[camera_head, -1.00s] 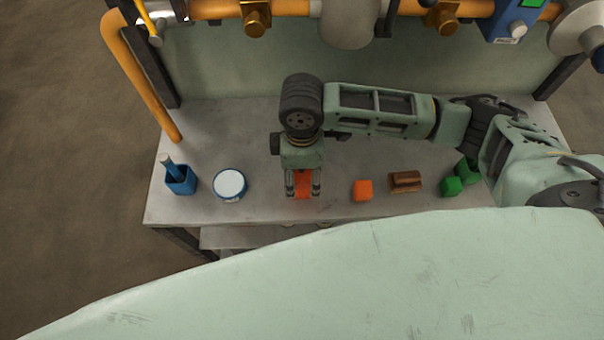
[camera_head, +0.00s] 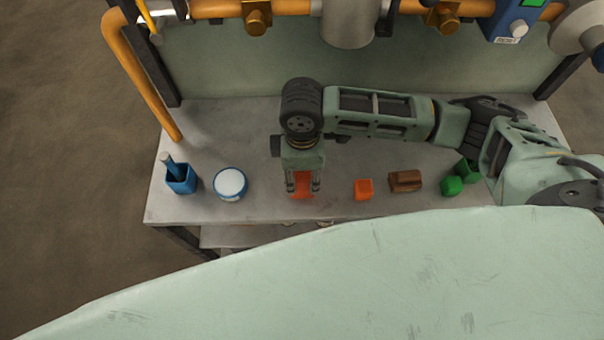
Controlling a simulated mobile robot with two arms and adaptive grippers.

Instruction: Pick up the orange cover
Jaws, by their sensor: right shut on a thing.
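An orange piece, likely the orange cover (camera_head: 302,186), is between the fingers of my right gripper (camera_head: 303,188). The gripper points down near the front edge of the grey metal table (camera_head: 260,205) and is shut on the piece. The gripper hides part of it, and I cannot tell whether it touches the table. A separate orange-red cube (camera_head: 363,189) stands to the right, apart from the gripper. My left gripper is not in view.
A blue cup holding a blue tool (camera_head: 181,184) and a round blue-and-white container (camera_head: 230,184) stand left. Orange pipes (camera_head: 140,75) and a back panel rise behind.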

